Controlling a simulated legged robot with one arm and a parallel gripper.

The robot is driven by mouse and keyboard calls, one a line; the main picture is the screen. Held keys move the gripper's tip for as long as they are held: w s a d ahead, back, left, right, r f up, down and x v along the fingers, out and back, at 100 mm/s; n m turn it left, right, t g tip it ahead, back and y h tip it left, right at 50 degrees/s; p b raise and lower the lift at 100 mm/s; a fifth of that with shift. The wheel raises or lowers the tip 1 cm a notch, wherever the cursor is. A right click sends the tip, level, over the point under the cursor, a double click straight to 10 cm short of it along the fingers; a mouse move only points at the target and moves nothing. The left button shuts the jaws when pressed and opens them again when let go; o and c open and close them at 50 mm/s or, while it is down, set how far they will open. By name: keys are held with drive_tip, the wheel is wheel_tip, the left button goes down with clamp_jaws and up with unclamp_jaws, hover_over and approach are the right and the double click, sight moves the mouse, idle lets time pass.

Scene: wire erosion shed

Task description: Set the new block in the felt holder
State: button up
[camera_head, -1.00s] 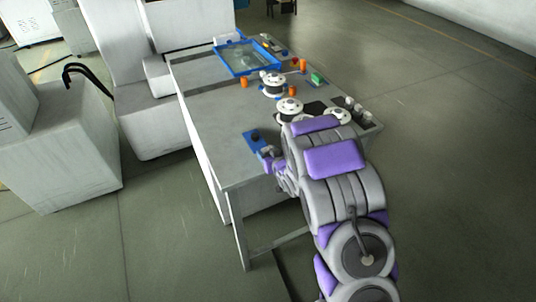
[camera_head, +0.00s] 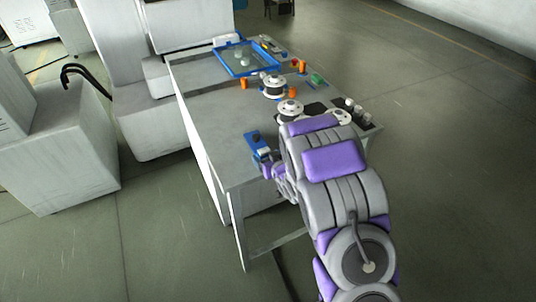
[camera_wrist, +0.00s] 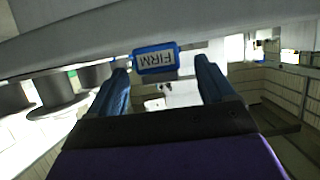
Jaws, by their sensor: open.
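My gripper (camera_wrist: 162,70) is open, its two dark blue fingers apart. A blue-framed piece with a grey face marked FIRM (camera_wrist: 156,59) shows between and beyond the fingertips. The lettering is upside down. The fingers do not visibly press on it. In the head view my gripper (camera_head: 264,158) is at the near left part of the table, at a blue plate (camera_head: 251,136) with a small dark part on it. I cannot tell which piece is the new block or the felt holder. My arm hides part of the table's near right side.
The grey table (camera_head: 205,110) carries a blue-rimmed tray (camera_head: 222,60) at its far end. White-and-black spools (camera_head: 274,85), orange pieces (camera_head: 293,93) and a green item (camera_head: 317,79) stand along the right side. White machine housings stand left. The table's left middle is clear.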

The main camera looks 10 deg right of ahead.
sight(264, 156)
drive_tip(key=s, duration=0.1)
drive_tip(key=s+r, duration=0.1)
drive_tip(key=s, duration=0.1)
drive_tip(key=shift+r+p, duration=0.15)
drive_tip(key=shift+p, duration=0.15)
drive_tip(key=s+p, duration=0.1)
drive_tip(key=s+d+r+p, duration=0.1)
drive_tip(key=s+d+p, duration=0.1)
drive_tip(key=p, duration=0.1)
drive_tip(key=shift+d+r, duration=0.2)
drive_tip(key=shift+r, duration=0.05)
drive_tip(key=p, duration=0.3)
drive_tip(key=s+p, duration=0.1)
drive_tip(key=p, duration=0.2)
drive_tip(key=s+p, duration=0.1)
drive_tip(key=p, duration=0.3)
drive_tip(key=shift+s+a+r, duration=0.2)
drive_tip(key=shift+a+r, duration=0.05)
drive_tip(key=shift+r, duration=0.1)
drive_tip(key=shift+d+r, duration=0.1)
